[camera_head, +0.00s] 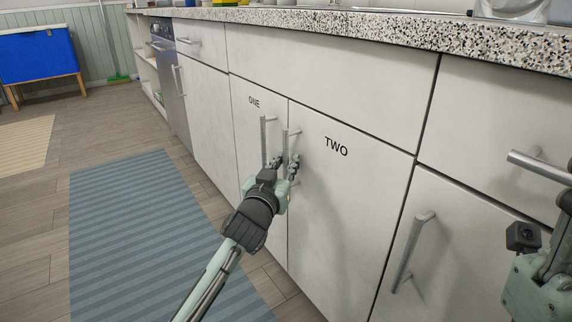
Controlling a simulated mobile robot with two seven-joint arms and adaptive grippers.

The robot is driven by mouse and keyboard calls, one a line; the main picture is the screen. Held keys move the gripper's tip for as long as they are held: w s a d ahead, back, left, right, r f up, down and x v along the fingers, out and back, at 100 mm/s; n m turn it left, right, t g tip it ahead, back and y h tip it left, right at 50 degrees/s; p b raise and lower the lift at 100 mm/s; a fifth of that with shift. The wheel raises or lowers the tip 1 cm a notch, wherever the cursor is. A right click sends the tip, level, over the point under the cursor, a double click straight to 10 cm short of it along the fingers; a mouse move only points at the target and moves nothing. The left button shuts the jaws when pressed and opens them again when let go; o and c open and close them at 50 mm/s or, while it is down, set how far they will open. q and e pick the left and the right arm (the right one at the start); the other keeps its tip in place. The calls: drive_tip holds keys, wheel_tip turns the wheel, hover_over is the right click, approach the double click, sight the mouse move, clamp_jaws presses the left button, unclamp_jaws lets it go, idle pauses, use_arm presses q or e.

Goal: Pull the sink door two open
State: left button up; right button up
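The cabinet door marked TWO (345,205) is white and sits flush with the cabinet front. Its vertical bar handle (286,147) is near its left edge. The door marked ONE (247,120) is beside it on the left, with its own bar handle (263,140). My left gripper (284,165) is at the lower part of door TWO's handle, with its fingers around or beside the bar. Whether the fingers grip the bar is hard to tell. My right arm shows at the right edge, and its fingertips are not in view.
A speckled countertop (400,34) overhangs the cabinets. Another bar handle (412,250) and a drawer handle (540,165) stick out at the right. A blue striped mat (130,220) lies on the wooden floor. A blue bin (38,55) stands at the far left.

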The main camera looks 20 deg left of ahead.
use_arm(q)
drive_tip(key=shift+c, duration=0.2)
clamp_jaws()
idle(0.5)
